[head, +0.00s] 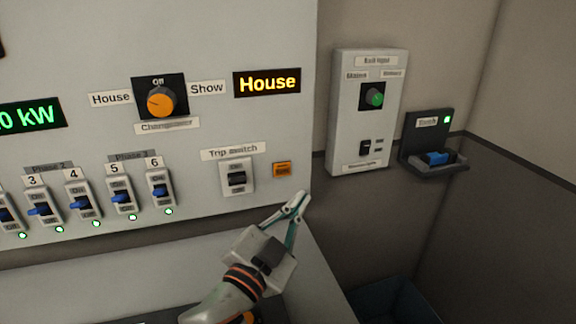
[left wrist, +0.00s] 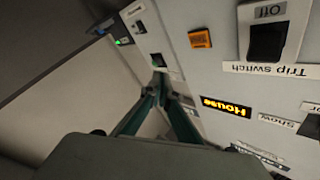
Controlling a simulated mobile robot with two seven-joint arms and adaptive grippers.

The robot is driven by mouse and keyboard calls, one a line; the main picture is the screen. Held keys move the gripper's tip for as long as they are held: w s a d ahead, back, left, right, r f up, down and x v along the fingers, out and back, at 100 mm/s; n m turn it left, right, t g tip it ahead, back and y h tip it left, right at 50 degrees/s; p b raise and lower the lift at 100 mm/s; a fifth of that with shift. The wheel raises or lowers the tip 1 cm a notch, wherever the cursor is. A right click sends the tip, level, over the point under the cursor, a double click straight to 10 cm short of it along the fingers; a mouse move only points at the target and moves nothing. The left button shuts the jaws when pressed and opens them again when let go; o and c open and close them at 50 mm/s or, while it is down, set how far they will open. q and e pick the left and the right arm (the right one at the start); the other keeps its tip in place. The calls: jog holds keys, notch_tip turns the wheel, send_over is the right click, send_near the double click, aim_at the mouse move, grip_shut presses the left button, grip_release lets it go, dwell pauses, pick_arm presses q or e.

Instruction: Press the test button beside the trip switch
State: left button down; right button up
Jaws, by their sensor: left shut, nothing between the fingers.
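The trip switch (head: 237,178) is a white plate with a black rocker on the panel, under a "Trip switch" label. The small orange test button (head: 282,169) is just to its right. In the left wrist view the button (left wrist: 200,39) and the switch (left wrist: 268,42) show upside down near the top. My left gripper (head: 301,197) is shut and empty. In the head view its tips are just below and right of the button; they appear apart from it. In the left wrist view the fingertips (left wrist: 158,78) are left of and below the button. My right gripper is not in view.
An orange changeover knob (head: 161,101) and a lit "House" display (head: 267,82) are above. A row of blue breakers (head: 120,198) is at left. A separate wall box (head: 365,112) and a small shelf (head: 434,160) are at right. A dark bin (head: 398,300) stands below.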

aim_at(282, 170)
pick_arm(q)
jog(key=shift+s+a, duration=0.1)
jog(key=shift+s, duration=0.05)
jog(key=shift+w+a+b, duration=0.1)
jog(key=shift+w+a, duration=0.35)
jog(key=shift+w, duration=0.95)
jog(key=shift+w+a+b, duration=0.15)
jog(key=shift+w+a, duration=0.25)
jog(key=shift+w, duration=1.05)
jog(key=shift+w+a+b, duration=0.1)
jog(key=shift+w+a, duration=0.35)
jog(key=shift+w, duration=0.95)
jog(key=shift+w, duration=0.1)
jog(key=shift+w+a+p, duration=0.15)
jog(key=shift+w+p, duration=0.15)
